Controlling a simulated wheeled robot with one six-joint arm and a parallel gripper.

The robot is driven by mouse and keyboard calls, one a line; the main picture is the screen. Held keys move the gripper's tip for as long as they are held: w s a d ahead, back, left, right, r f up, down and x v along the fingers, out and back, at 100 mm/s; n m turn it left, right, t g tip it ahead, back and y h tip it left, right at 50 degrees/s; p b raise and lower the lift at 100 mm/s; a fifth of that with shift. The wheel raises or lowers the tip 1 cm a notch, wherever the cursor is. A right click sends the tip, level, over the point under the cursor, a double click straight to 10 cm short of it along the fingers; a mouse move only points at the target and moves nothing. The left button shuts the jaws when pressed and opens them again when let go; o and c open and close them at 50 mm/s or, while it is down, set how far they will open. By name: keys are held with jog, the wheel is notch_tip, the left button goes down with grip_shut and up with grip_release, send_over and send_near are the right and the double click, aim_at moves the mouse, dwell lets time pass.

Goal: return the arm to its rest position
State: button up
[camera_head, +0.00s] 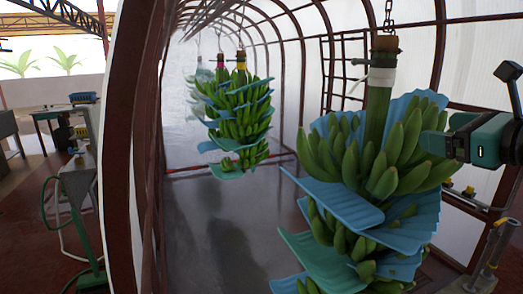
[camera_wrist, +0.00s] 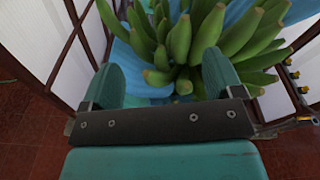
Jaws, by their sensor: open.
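My gripper (camera_wrist: 163,62) shows from behind in the wrist view, with its two green fingers spread apart and nothing held between them. Green bananas (camera_wrist: 180,38) and a blue sheet (camera_wrist: 127,62) lie just beyond the fingertips; I cannot tell if they touch. In the head view my gripper (camera_head: 432,143) is at the right, beside the near banana bunch (camera_head: 395,160). This bunch hangs from a chain by its thick stem (camera_head: 378,105), with blue sheets (camera_head: 345,205) between its hands of fruit. My arm is extended toward the bunch.
More bunches (camera_head: 237,120) with blue sheets hang farther back in the tunnel. Brown frame bars (camera_head: 440,45) and pale walls (camera_head: 480,35) enclose it. A green stand (camera_head: 80,200) and a table (camera_head: 50,118) are outside at left. The floor (camera_head: 225,225) left of the near bunch is clear.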

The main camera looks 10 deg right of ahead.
jog(key=a+f+n+g+y+b, duration=0.1)
jog(key=a+f+n+g+y, duration=0.3)
jog(key=a+n, duration=0.5)
jog(key=a+f+n+g+y+b, duration=0.1)
jog(key=a+f+n+g, duration=0.3)
jog(key=a+f+n, duration=0.35)
jog(key=s+a+f+n+g+h+b, duration=0.1)
jog(key=s+a+f+n+g, duration=0.2)
jog(key=n, duration=0.8)
jog(key=s+a+f+n+g+h+b, duration=0.2)
jog(key=s+a+f+n+g, duration=0.2)
jog(key=s+a+n, duration=0.4)
jog(key=shift+s+a+n+g, duration=0.25)
jog(key=shift+s+n+g, duration=0.35)
jog(key=shift+s+n, duration=0.75)
